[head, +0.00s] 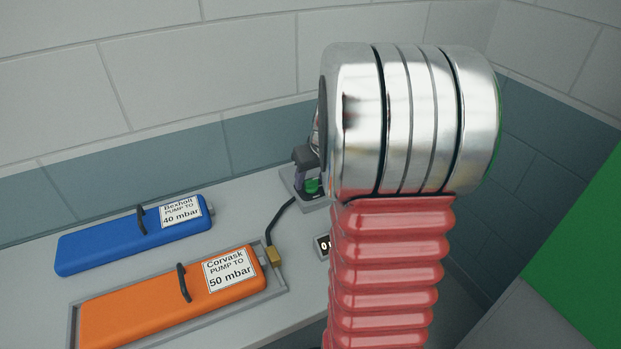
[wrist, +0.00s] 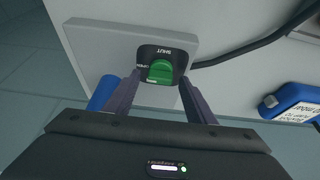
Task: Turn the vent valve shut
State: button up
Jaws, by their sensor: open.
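The vent valve is a green knob (wrist: 160,73) on a dark plate, set on a pale grey block (wrist: 100,38). White lettering reads SHUT at the plate's top edge and, smaller, what looks like OPEN at its left. I cannot tell surely which mark the knob points to. My gripper (wrist: 161,82) is open, with one finger on each side of the knob in the wrist view; whether either touches it is unclear. In the head view my gripper (head: 306,180) is over the green knob (head: 313,187), partly hidden behind my arm.
A blue Bexholt canister (head: 130,240) and an orange Corvask canister (head: 150,308) lie on the bench left of the valve. A black hose (head: 280,218) runs from the valve block to a brass fitting (head: 275,256). A small display (head: 322,246) is partly hidden by my arm.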

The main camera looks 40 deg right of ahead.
jog(key=shift+c, duration=0.4)
jog(key=c, duration=0.9)
jog(key=shift+a, duration=0.25)
jog(key=shift+c, duration=0.3)
jog(key=shift+d, duration=0.15)
